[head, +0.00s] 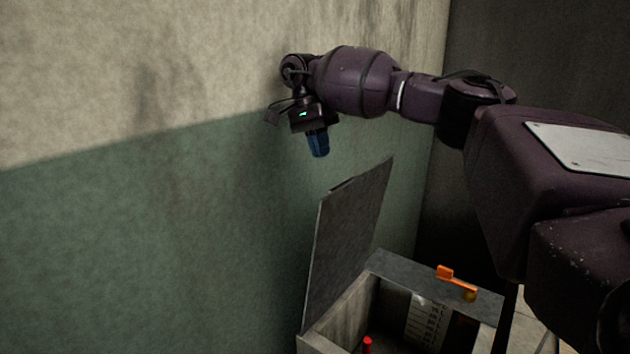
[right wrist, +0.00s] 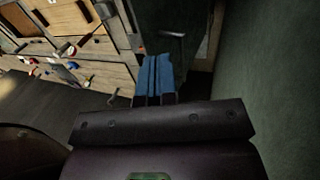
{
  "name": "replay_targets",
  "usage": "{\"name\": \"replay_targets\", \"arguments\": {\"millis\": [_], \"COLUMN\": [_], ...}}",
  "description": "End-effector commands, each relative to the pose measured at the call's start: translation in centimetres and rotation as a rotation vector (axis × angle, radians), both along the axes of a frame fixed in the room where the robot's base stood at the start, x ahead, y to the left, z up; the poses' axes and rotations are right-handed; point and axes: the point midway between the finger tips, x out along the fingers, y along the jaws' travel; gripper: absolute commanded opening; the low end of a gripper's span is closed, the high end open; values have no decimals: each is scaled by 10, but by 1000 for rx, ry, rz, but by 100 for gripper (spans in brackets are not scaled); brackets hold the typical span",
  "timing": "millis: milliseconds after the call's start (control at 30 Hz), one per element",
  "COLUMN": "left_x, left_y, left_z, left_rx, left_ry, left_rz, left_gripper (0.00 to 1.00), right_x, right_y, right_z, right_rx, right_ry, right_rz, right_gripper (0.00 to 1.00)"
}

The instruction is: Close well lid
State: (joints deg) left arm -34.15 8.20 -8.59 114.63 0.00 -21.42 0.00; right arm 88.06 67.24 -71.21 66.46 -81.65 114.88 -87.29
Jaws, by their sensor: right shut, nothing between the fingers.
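The well lid (head: 347,235) is a flat grey panel standing tilted up at the left side of the grey box-like well (head: 405,268), so the well is open. My right gripper (head: 318,146) has blue fingers pointing down, shut and empty. In the head view it appears above the lid's upper edge, close to the wall; I cannot tell whether it is behind the lid. The blue fingers also show in the right wrist view (right wrist: 154,80). My left gripper is in neither view.
A wall (head: 150,230), green below and pale above, runs close along the left. An orange handle (head: 456,277) sits on the well's top right part. A red piece (head: 367,344) and a white labelled sheet (head: 425,322) show inside.

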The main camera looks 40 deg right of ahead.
Motion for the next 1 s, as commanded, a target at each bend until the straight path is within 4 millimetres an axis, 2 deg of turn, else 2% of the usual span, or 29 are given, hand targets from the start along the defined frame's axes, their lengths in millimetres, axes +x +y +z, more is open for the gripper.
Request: {"name": "replay_targets", "arguments": {"millis": [167, 500, 700, 1000], "left_x": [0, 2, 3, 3], "left_y": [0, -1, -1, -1], "left_z": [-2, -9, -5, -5], "left_rx": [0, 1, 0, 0], "left_ry": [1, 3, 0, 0], "left_rz": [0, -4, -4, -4], "left_gripper": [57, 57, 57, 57], "right_x": [-2, -17, -26, -32], "right_y": [-3, -7, -9, -11], "right_z": [-4, -51, -75, -93], "right_rx": [-4, -4, -4, -4], "right_ry": [5, 8, 4, 3], "right_rz": [-1, -2, -1, -2], "right_gripper": [0, 0, 0, 0]}}
